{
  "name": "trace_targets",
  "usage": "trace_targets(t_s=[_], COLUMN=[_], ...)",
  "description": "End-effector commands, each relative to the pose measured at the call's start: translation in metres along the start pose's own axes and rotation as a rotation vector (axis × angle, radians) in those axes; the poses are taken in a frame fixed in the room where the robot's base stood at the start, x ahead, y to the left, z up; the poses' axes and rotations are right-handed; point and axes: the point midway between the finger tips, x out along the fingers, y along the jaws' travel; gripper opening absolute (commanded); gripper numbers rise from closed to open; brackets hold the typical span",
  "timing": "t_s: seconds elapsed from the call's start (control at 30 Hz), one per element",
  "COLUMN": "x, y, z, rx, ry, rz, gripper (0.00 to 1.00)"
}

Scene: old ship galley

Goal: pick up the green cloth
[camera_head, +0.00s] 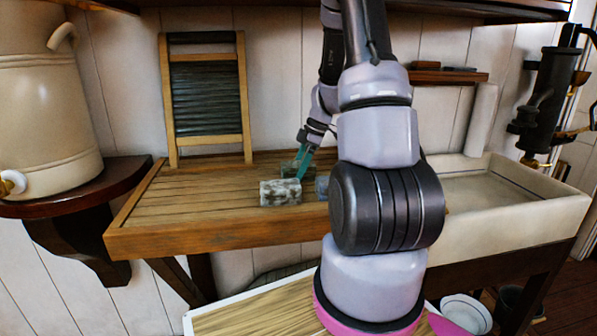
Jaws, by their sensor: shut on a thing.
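The green cloth (289,168) is a small dark green bundle on the wooden drainboard (190,205), behind a mottled grey block-like bundle (280,194). My gripper (302,168) points down at the cloth's right side, with its teal fingers shut on it. The cloth is small in view and partly hidden by the fingers and the grey bundle. I cannot tell whether it is clear of the board.
A blue-grey item (322,187) lies right of the grey bundle, partly hidden by my arm. A washboard (206,98) leans at the back wall. A pale sink (500,195) is at right, a large cream urn (45,110) at left. The board's left part is clear.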

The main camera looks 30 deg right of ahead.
Motion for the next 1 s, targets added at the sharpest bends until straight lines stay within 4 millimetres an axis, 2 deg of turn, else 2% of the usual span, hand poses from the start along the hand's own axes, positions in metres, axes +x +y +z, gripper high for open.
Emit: trace_targets(t_s=[0.17, 0.53, 0.8, 1.0], x=[-0.007, -0.074, -0.106, -0.121], y=[0.001, 0.001, 0.001, 0.0], z=[-0.004, -0.03, -0.044, -0.05], rx=[-0.003, -0.003, -0.002, -0.001], ry=[0.0, -0.001, 0.0, 0.0], rz=[0.003, 0.005, 0.003, 0.001], gripper=[0.2, 0.2, 0.2, 0.2])
